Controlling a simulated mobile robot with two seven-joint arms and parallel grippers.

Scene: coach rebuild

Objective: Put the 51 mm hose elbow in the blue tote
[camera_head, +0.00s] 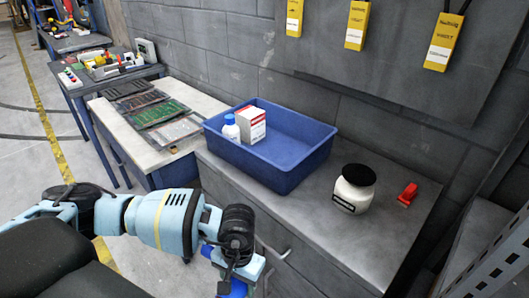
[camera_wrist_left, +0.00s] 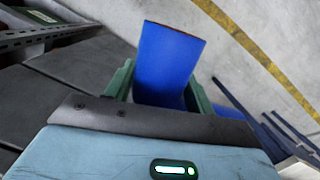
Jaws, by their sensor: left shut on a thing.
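The blue hose elbow shows as a wide blue tube (camera_wrist_left: 168,62) between the green fingers of my left gripper (camera_wrist_left: 161,92) in the left wrist view. The gripper is shut on it. In the head view my left gripper (camera_head: 241,276) hangs low in front of the grey cabinet, with a bit of the blue elbow (camera_head: 237,289) showing at the bottom edge. The blue tote (camera_head: 250,167) stands on the cabinet top, above and beyond the gripper. It holds a white bottle (camera_head: 231,130) with a blue cap and a white and red box (camera_head: 251,124). My right gripper is out of view.
A white jar (camera_head: 352,194) with a black lid and a small red object (camera_head: 408,194) stand right of the tote on the grey cabinet top (camera_head: 315,222). A pale bench (camera_head: 128,116) with dark and green panels is at left. Yellow boxes (camera_head: 356,25) hang on the wall.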

